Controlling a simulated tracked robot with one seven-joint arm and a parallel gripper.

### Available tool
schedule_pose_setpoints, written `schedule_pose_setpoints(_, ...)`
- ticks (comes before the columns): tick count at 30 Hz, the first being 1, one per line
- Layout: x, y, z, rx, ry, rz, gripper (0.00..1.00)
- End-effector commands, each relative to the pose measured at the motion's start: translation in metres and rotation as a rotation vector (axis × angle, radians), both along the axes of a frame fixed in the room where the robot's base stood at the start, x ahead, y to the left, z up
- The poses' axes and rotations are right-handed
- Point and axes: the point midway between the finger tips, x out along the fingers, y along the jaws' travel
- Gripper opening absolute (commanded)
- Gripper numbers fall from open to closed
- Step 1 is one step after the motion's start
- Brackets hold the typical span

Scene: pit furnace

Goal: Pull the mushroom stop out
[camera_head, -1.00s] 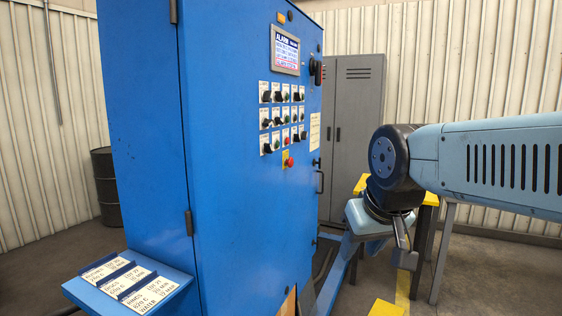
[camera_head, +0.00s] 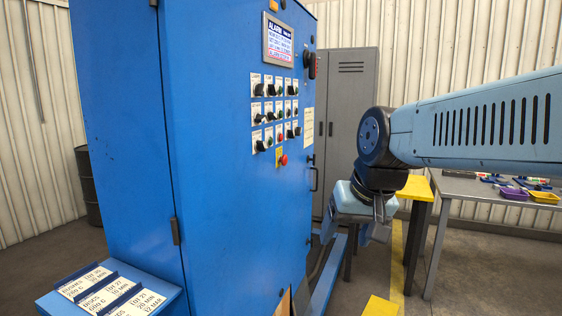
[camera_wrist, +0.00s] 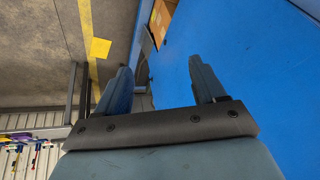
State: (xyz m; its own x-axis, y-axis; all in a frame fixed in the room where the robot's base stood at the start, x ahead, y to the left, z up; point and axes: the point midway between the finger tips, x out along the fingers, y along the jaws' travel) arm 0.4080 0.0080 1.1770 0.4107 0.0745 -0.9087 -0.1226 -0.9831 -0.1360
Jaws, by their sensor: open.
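The mushroom stop (camera_head: 283,160) is a red round button on a yellow plate, low on the front of the blue cabinet (camera_head: 225,200), below rows of knobs. My gripper (camera_head: 377,236) is in front of the cabinet, to the right of the stop and lower, apart from it. In the wrist view my gripper (camera_wrist: 162,82) has its two fingers spread with nothing between them. The right finger is in front of the blue cabinet face. The stop does not show in the wrist view.
Rows of knobs (camera_head: 275,110) and an alarm screen (camera_head: 278,42) are above the stop. A door handle (camera_head: 314,178) is right of it. A grey locker (camera_head: 347,110) stands behind. A workbench (camera_head: 500,195) with trays is at right. A card shelf (camera_head: 110,292) sticks out at lower left.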

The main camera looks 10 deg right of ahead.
Motion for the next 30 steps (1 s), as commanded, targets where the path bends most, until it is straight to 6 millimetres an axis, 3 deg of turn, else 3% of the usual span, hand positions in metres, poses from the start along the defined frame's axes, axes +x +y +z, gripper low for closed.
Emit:
schedule_pose_setpoints(9,0.07,0.027,0.004,0.418,0.237,-0.377,0.69)
schedule_pose_setpoints(17,0.143,0.034,0.011,0.774,0.442,-0.682,0.69)
schedule_pose_setpoints(23,0.206,0.023,0.017,1.056,0.608,-0.899,0.69)
schedule_pose_setpoints(30,0.285,-0.013,0.021,1.41,0.816,-1.121,0.69)
